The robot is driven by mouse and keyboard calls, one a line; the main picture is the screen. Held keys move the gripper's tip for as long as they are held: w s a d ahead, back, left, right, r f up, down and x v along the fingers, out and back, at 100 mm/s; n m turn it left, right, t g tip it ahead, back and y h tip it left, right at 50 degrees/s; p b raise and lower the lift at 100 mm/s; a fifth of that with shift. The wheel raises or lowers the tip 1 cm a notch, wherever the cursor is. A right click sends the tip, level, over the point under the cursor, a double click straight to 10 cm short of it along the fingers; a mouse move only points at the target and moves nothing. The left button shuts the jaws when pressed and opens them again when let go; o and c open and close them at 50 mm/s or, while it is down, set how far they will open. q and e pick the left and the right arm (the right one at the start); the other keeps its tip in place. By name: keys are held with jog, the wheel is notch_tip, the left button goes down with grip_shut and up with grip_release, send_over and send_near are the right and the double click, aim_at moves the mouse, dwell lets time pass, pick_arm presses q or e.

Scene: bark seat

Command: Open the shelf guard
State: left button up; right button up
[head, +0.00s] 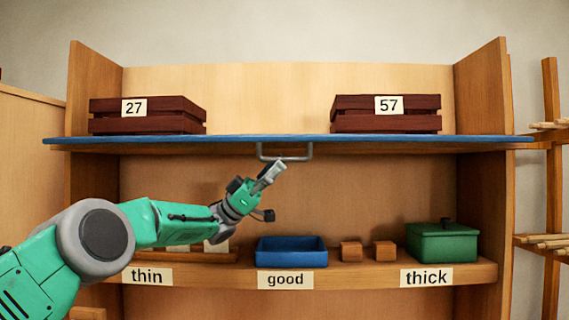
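The shelf guard (200,140) shows as a long blue-edged panel seen nearly edge-on, running across the upper shelf's front. A grey U-shaped handle (285,158) hangs below its middle. My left gripper (272,173) reaches up from the lower left, with its tip just below the handle's left part. It overlaps or nearly meets the handle in the picture; I cannot tell whether they touch. The finger opening is too small and angled to read. My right gripper is out of view.
Dark red crates marked 27 (165,115) and 57 (415,113) stand above the guard. Below, on the lower shelf, are a blue tray (291,258), two wooden blocks (351,251) and a green lidded box (442,245). Side walls (484,210) bound the shelf. Racks stand at right.

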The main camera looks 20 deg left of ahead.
pick_arm(q)
jog(key=v, duration=1)
jog(key=shift+w+f, duration=0.25)
jog(key=shift+w, duration=0.05)
